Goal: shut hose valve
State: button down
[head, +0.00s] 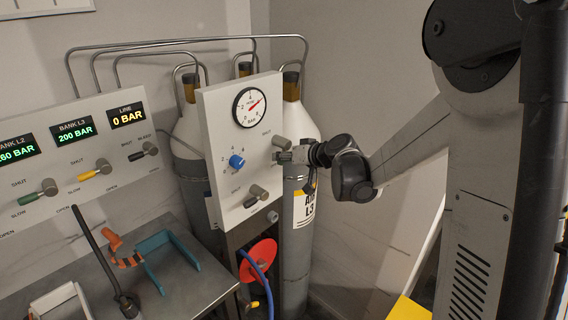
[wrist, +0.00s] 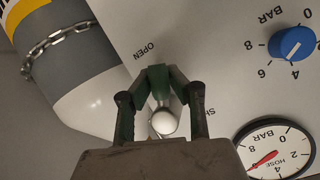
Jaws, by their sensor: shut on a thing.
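A white upright panel (head: 213,120) carries the hose gauge (head: 250,107), which also shows in the wrist view (wrist: 274,150). Its red needle stands well off zero. Below the gauge sits a valve (head: 281,143) with a grey-brown knob, near a SHUT label. My gripper (head: 281,157) reaches in from the right at this valve. In the wrist view my gripper (wrist: 162,95) has both dark green fingers closed on the valve's lever (wrist: 163,121), whose pale rounded end shows between them. OPEN is printed left of the fingers, and a partly hidden SHUT label right.
A blue regulator knob (head: 237,161) and a lower valve (head: 257,192) share the panel. Gas cylinders (head: 306,128) stand close behind. Left is a panel with bank readouts (head: 74,131) and coloured levers. A red disc (head: 259,262) with a blue hose hangs below.

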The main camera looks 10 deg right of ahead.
jog(key=m+b, duration=0.1)
jog(key=m+y+b, duration=0.1)
jog(key=a+m+g+y+b, duration=0.1)
jog(key=shift+s+a+r, duration=0.1)
jog(key=shift+s+r, duration=0.2)
jog(key=shift+s, duration=0.1)
jog(key=shift+s+a+r+m+g+y+b, duration=0.15)
jog(key=shift+r+m+y+b, duration=0.1)
jog(key=shift+m+y+b, duration=0.3)
jog(key=shift+a+r+m+g+y+b, duration=0.15)
jog(key=shift+r+m+y+b, duration=0.15)
jog(key=shift+b, duration=0.3)
jog(key=shift+s+a+r+m+y+b, duration=0.1)
jog(key=shift+r+m+y+b, duration=0.15)
jog(key=shift+m+y+b, duration=0.25)
jog(key=shift+a+r+m+y+b, duration=0.1)
jog(key=shift+r+m+y+b, duration=0.15)
jog(key=shift+m+b, duration=0.4)
jog(key=shift+r+m+y+b, duration=0.6)
jog(key=shift+m+y+b, duration=0.1)
jog(key=shift+m, duration=0.3)
jog(key=shift+r, duration=0.1)
jog(key=c, duration=1.5)
grip_release()
jog(key=shift+c, duration=0.2)
jog(key=shift+s, duration=0.1)
jog(key=v, duration=1.2)
